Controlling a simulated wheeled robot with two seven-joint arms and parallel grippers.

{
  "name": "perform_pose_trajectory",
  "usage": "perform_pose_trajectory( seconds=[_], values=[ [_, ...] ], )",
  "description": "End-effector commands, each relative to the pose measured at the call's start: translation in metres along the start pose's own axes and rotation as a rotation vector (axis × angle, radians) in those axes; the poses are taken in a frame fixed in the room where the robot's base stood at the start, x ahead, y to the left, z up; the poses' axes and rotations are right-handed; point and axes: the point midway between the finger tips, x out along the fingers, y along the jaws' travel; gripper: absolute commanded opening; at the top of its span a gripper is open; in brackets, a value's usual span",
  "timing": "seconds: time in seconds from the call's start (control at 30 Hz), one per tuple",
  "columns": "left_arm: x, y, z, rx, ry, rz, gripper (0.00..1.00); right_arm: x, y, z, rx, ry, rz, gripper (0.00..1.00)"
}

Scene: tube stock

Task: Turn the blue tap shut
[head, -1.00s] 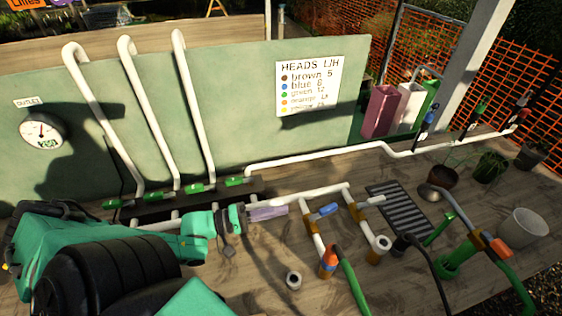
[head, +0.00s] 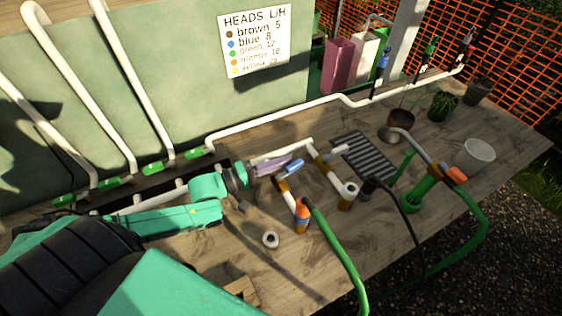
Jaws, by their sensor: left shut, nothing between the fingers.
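The blue tap handle (head: 294,166) is a short blue lever on a white branch pipe. It points up and to the right, roughly across the pipe, with an orange-brown fitting (head: 282,185) beside its base. My teal left gripper (head: 284,161) reaches in from the left, its pale lavender fingers shut and empty. In the picture the fingertips lie just behind and left of the blue lever; whether they touch it I cannot tell. My right gripper is not in view.
A white tap lever (head: 336,153) sits on the parallel branch to the right. A green hose (head: 340,250) leaves an orange connector (head: 302,217) in front. A dark drain grate (head: 365,157), a white pot (head: 473,156) and a loose white ring (head: 270,240) are on the bench.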

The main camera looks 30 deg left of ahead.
Motion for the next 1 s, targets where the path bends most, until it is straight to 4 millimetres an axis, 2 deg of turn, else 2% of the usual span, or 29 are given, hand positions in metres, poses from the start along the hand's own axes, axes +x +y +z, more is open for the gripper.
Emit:
perform_pose_trajectory(
  seconds=[0.2, 0.57, 0.77, 1.0],
  values=[
    [0.007, 0.005, 0.012, -0.001, 0.002, 0.002, 0.00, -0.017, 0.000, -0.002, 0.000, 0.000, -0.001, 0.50],
    [0.005, -0.001, 0.013, 0.000, 0.002, -0.001, 0.00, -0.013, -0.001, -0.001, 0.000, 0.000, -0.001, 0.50],
    [-0.017, -0.002, 0.013, -0.001, 0.001, -0.005, 0.00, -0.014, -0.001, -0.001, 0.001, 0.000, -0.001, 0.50],
    [-0.059, 0.000, 0.014, -0.002, 0.000, -0.007, 0.00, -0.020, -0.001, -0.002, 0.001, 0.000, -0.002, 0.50]
  ],
)
